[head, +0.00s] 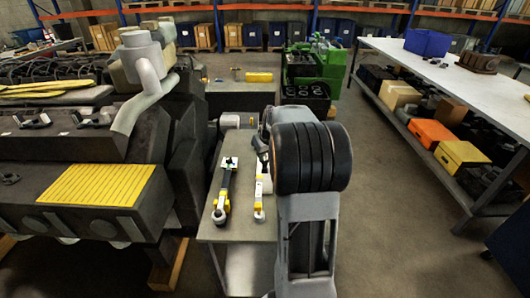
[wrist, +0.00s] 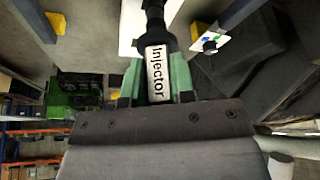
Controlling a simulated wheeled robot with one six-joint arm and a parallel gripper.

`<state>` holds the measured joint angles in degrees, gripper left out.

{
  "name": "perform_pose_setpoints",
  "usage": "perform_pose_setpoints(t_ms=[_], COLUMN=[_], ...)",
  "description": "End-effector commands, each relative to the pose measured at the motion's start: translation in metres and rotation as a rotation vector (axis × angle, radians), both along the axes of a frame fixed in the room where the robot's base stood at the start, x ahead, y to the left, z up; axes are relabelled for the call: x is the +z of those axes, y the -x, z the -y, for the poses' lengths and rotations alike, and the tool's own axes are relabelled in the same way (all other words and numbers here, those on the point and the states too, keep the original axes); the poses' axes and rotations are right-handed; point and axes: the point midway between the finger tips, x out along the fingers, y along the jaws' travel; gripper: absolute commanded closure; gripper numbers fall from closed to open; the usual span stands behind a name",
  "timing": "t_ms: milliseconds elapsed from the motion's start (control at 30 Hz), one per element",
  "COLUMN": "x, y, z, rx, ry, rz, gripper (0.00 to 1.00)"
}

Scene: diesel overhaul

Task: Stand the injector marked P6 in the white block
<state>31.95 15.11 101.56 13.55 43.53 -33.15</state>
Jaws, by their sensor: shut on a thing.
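In the wrist view, my gripper (wrist: 156,75) has green fingers shut on a dark injector (wrist: 157,37) with a white label reading "Injector". The injector points away from the gripper, toward the top of the picture. No P6 mark is readable on it. A plain white surface (wrist: 130,22) lies behind the injector at the top. It may be the white block, but I cannot tell, nor whether the injector touches it. In the head view, my arm hides the gripper and the injector.
A narrow bench (head: 245,228) holds a dark tool with yellow parts (head: 223,195) and a small coloured card (head: 230,162). A large dark engine (head: 60,140) with a yellow ribbed plate (head: 97,184) stands left. A long white-topped table (head: 450,72) stands right, with open floor between.

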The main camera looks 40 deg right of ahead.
Motion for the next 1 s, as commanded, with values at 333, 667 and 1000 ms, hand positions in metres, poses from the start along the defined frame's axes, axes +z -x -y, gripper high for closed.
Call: perform_pose_setpoints(t_ms=[333, 667, 1000], x=[-0.013, -0.025, -0.036], y=[0.000, 0.000, 0.000], z=[0.000, 0.000, 0.000], rx=[0.000, 0.000, 0.000], ry=[0.001, 0.001, 0.001], rz=[0.002, 0.002, 0.001], gripper=[1.00, 1.00, 1.00])
